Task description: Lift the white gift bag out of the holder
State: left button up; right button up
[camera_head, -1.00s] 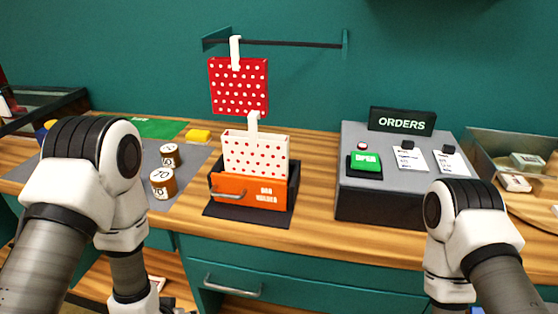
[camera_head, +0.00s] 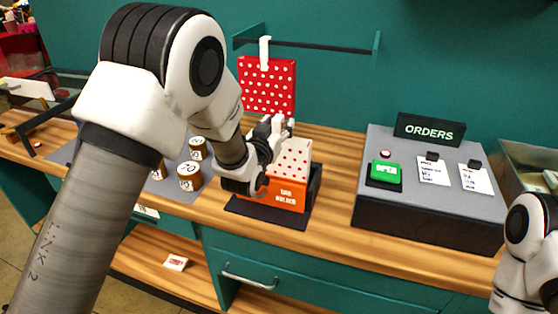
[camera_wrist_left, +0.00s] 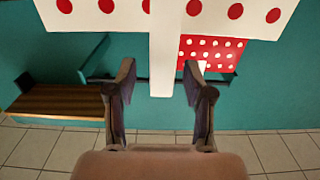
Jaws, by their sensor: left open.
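The white gift bag with red dots (camera_head: 297,158) stands in the orange bag holder (camera_head: 291,196) on the counter. My left gripper (camera_head: 278,127) is at the top of the bag, and my wrist hides the bag's left part and its handle in the head view. In the left wrist view the bag (camera_wrist_left: 100,18) fills the top, with its white handle (camera_wrist_left: 162,50) running down between the open fingers. There is a gap on each side of the handle. My right gripper is out of view.
A red dotted bag (camera_head: 268,88) hangs from the wall rail (camera_head: 335,47) just behind. Several small labelled pots (camera_head: 190,178) stand left of the holder. The grey order console (camera_head: 390,205) is at right, with bare counter between it and the holder.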

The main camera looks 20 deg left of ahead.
pick_arm(q)
jog(key=shift+w+a+f, duration=0.1)
jog(key=shift+w+f, duration=0.15)
jog(key=shift+w, duration=0.1)
jog(key=shift+s+r, duration=0.15)
jog(key=shift+s, duration=0.15)
grip_shut()
jog(key=shift+w, duration=0.15)
